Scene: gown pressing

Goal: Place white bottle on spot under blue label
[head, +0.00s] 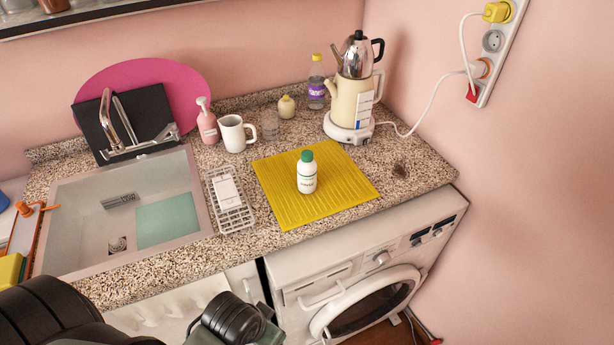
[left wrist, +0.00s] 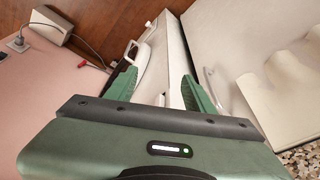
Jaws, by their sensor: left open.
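A white bottle (head: 307,176) with a green cap stands upright on a ribbed yellow mat (head: 274,205) on the counter. I cannot make out a clear blue label marking a spot; a white label with some blue (head: 364,108) is on the side of the cream kettle (head: 349,95). My left gripper (left wrist: 159,92) is open and empty in the left wrist view, in front of the washing machine and below the counter. In the head view only part of my left arm shows at the bottom edge, well away from the bottle. My right gripper is out of view.
A sink (head: 180,240) is at left, with a wire rack (head: 229,204) beside it. A white mug (head: 233,134), pink dispenser (head: 207,122), glass and purple-labelled bottle (head: 316,84) stand behind the mat. The washing machine (head: 370,265) is below.

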